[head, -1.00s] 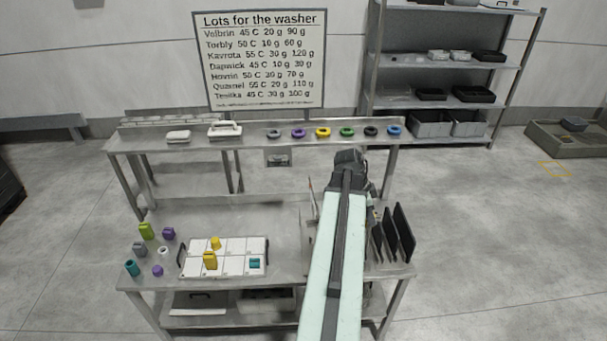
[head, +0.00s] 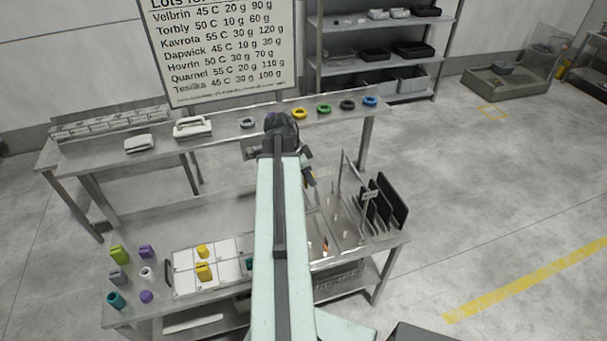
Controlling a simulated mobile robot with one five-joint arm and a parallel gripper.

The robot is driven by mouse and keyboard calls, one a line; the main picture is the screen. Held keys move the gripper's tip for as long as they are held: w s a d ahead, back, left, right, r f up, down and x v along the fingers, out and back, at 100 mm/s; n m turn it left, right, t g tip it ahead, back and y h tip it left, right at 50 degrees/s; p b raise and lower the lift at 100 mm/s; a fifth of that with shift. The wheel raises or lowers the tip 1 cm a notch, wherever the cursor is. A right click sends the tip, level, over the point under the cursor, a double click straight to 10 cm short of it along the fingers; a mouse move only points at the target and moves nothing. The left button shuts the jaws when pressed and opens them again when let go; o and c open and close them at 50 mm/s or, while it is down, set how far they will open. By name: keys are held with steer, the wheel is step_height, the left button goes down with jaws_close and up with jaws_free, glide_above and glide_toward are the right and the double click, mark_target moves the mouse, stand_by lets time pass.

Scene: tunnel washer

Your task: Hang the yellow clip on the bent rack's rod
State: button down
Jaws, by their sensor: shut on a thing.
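My gripper (head: 309,180) hangs just right of the far end of my arm, above the right half of the near table. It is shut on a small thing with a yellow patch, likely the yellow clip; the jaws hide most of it. A thin metal rack (head: 344,180) with upright rods stands right of my gripper, apart from it in the picture. Which of its parts is the bent rack's rod is too small to tell. Two other yellow pieces, one (head: 202,251) behind the other (head: 204,271), sit on the white tray (head: 222,277).
Dark upright plates (head: 392,200) stand at the table's right end. Several coloured pieces, including a green one (head: 118,254), lie left of the tray. A raised shelf (head: 340,113) behind carries coloured rings. My arm covers the table's middle.

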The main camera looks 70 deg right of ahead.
steer(key=shift+w+f+b, duration=0.1)
steer(key=shift+f+b, duration=2.65)
steer(key=shift+f, duration=0.2)
